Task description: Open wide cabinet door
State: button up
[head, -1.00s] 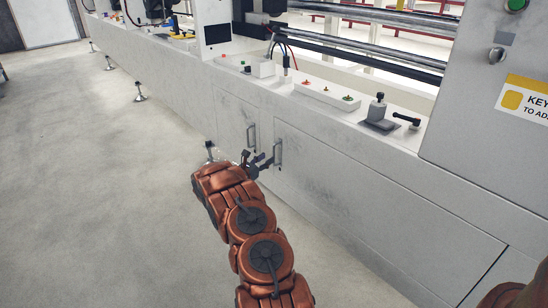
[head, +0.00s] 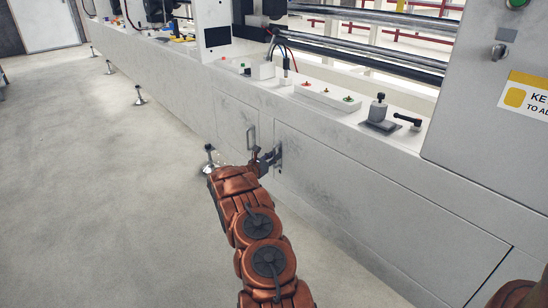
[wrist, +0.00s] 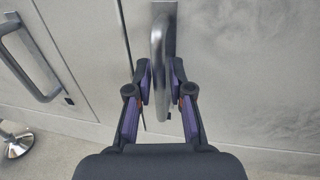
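The wide cabinet door (head: 370,195) is a broad, low, light-grey panel, flush with the machine's front and shut. Its metal bar handle (head: 279,153) stands upright near the door's left edge. My gripper (head: 272,157) is at this handle, and in the wrist view (wrist: 162,80) its two fingers are drawn in on either side of the handle (wrist: 160,40). The fingers look shut on the bar, though the exact contact is partly hidden. In the wrist view the door seam runs just left of the handle.
A narrower door (head: 232,120) with its own bar handle (head: 251,138) is just left; that handle also shows in the wrist view (wrist: 30,60). A levelling foot (head: 209,158) stands near my arm. Open concrete floor (head: 110,200) lies left.

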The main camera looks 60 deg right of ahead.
grip_shut()
jog(key=shift+a, duration=0.1)
dwell(0.3)
